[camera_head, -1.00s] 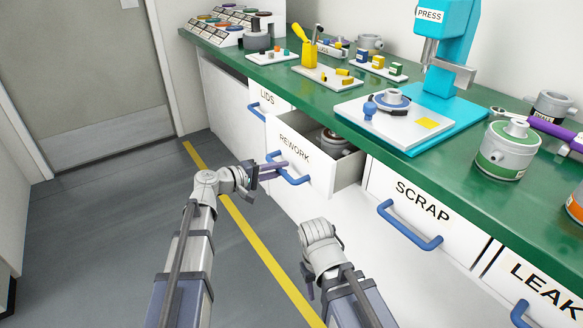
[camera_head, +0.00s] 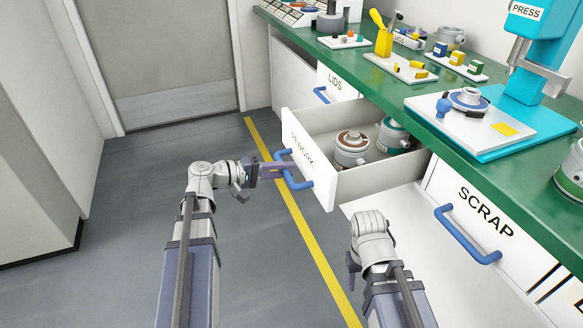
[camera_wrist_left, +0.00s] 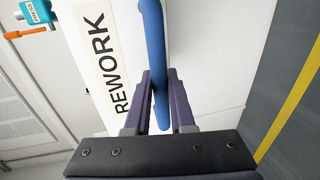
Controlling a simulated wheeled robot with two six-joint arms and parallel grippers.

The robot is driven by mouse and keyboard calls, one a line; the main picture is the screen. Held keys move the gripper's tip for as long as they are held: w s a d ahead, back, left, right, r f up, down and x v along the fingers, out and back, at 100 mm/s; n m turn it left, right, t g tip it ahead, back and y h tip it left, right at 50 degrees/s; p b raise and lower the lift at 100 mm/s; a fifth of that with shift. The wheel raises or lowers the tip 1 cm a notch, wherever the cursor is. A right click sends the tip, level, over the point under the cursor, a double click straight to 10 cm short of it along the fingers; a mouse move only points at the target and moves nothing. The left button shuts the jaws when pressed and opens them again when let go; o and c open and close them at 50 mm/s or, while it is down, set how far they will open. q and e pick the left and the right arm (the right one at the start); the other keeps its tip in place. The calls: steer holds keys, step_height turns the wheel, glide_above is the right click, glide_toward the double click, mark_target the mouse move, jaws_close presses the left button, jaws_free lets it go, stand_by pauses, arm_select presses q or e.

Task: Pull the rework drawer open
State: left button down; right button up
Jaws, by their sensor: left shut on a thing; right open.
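The rework drawer (camera_head: 312,150) stands pulled well out from the bench, its white front labelled REWORK, which also shows in the left wrist view (camera_wrist_left: 95,60). Its blue handle (camera_head: 300,183) faces left. My left gripper (camera_head: 288,171) is shut on this handle; in the left wrist view its purple fingers (camera_wrist_left: 160,100) lie on either side of the blue bar (camera_wrist_left: 153,45). Inside the drawer are a brown-topped canister (camera_head: 351,148) and a green-banded canister (camera_head: 393,136). My right gripper (camera_head: 352,270) is low in front of the bench, mostly hidden by its own wrist, and holds nothing visible.
The scrap drawer (camera_head: 485,215) and the lids drawer (camera_head: 337,82) are shut, each with a blue handle. The green bench top (camera_head: 385,92) carries a blue press (camera_head: 535,75), small trays and canisters. Grey floor with a yellow line (camera_head: 325,250) is free to the left.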

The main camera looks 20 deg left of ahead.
stand_by(0.3)
arm_select(q)
steer(key=c, duration=0.8)
jaws_free()
steer(key=shift+o, duration=0.2)
steer(key=p+v, duration=0.1)
steer(key=v, duration=0.7)
steer(key=shift+p, duration=0.3)
